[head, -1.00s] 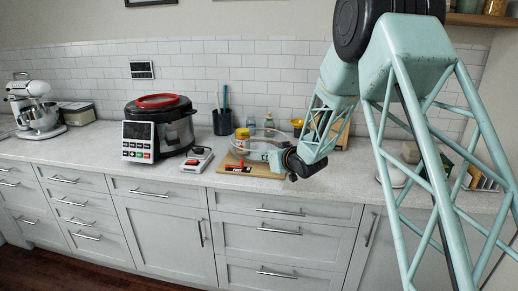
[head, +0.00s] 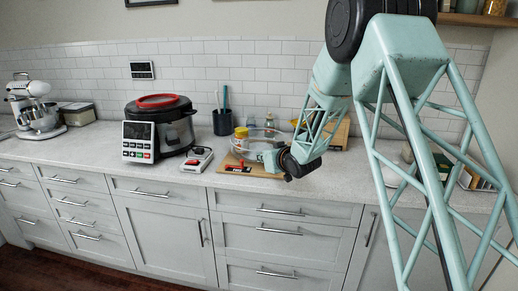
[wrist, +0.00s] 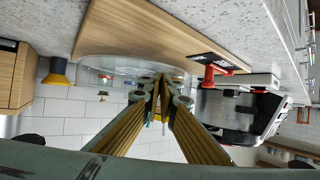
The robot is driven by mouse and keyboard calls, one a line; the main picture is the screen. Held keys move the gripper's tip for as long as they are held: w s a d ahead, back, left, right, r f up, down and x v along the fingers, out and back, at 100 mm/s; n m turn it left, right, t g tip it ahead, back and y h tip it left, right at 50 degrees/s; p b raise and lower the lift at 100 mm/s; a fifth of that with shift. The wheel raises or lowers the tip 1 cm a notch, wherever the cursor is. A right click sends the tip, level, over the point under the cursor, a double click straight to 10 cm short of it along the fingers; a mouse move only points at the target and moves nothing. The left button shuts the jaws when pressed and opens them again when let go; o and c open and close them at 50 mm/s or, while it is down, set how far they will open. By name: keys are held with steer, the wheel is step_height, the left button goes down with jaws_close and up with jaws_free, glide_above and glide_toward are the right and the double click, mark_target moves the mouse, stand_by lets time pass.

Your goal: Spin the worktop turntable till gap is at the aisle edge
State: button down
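The turntable (head: 262,133) is a clear, round, low-walled tray on a wooden board (head: 232,167) on the counter. Its curved clear rim also shows in the wrist view (wrist: 95,62). A yellow-topped jar (head: 241,133) stands at its left side in the head view. My gripper (wrist: 161,80) has its fingertips together at the turntable's rim; I cannot tell whether they touch it. In the head view my wrist covers the turntable's front right, and the fingertips are hard to make out. I cannot make out the gap.
A pressure cooker (head: 172,125) and a small white-and-red device (head: 197,159) stand to the left. A dark utensil cup (head: 222,122) is behind. A red-and-black item (head: 239,168) lies at the board's front edge.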

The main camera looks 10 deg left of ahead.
steer(key=shift+w+a+r, duration=0.1)
steer(key=shift+r, duration=0.1)
steer(key=shift+s+a, duration=0.2)
steer(key=shift+a, duration=0.75)
steer(key=shift+s+f, duration=0.1)
steer(key=shift+s, duration=0.1)
steer(key=shift+s+f, duration=0.1)
steer(key=shift+s, duration=1.6)
steer(key=shift+d, duration=0.1)
steer(key=v, duration=1.2)
